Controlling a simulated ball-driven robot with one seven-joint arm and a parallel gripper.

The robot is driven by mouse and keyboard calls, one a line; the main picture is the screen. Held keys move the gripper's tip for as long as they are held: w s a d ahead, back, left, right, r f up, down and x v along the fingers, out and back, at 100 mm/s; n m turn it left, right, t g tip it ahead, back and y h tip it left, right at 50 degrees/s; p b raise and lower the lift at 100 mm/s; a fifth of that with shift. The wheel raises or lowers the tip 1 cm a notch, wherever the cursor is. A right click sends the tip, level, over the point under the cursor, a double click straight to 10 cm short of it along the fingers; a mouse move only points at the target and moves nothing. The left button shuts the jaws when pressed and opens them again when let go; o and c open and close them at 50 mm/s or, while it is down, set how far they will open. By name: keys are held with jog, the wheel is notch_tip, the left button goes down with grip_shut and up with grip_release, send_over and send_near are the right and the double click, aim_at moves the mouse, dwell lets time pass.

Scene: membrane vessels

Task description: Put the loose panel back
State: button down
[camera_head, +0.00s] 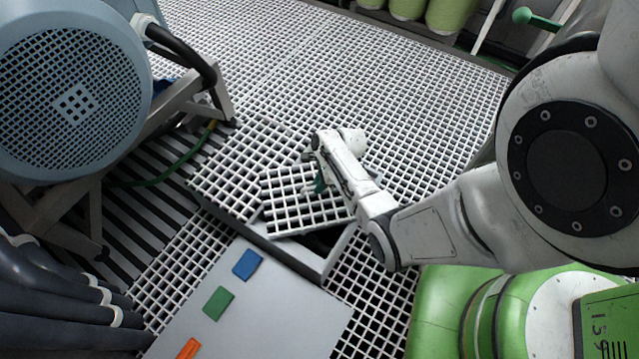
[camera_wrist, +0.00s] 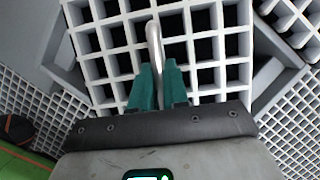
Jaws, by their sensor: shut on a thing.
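The loose panel (camera_head: 290,221) is a small square of white open grating. In the head view it lies over a grey-framed opening (camera_head: 312,262), askew to the frame, with a dark gap along its near right side. My gripper (camera_head: 318,184) is at the panel's upper right part. In the wrist view the panel (camera_wrist: 205,50) fills the middle, and the teal fingers (camera_wrist: 158,85) are close together around a pale curved bar (camera_wrist: 154,42) standing over the grating. I cannot tell how high the panel sits above the frame.
Another grating panel (camera_head: 245,165) lies just left of the loose one. A grey plate (camera_head: 265,305) with blue, green and orange blocks is in front. A blue-grey round machine (camera_head: 70,90) stands at the left with a green hose (camera_head: 170,172). Grating floor (camera_head: 330,60) is clear behind.

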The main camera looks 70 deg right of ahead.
jog(key=c, duration=1.1)
grip_release()
jog(key=shift+r, duration=0.1)
jog(key=shift+r, duration=0.3)
jog(key=p+v, duration=0.6)
jog(key=v, duration=0.6)
jog(key=s+a+r+n+g, duration=0.1)
jog(key=a+r+n, duration=0.3)
jog(key=a+n, duration=0.4)
jog(key=s+a+r+n+g+h, duration=0.1)
jog(key=a+r+n, duration=0.4)
jog(key=a+n, duration=0.3)
jog(key=s+a+r+n+h, duration=0.1)
jog(key=a+r+n, duration=0.4)
jog(key=n, duration=0.8)
jog(key=shift+a+r+n+g, duration=0.2)
jog(key=shift+a+n+g, duration=0.15)
jog(key=shift+a, duration=1.1)
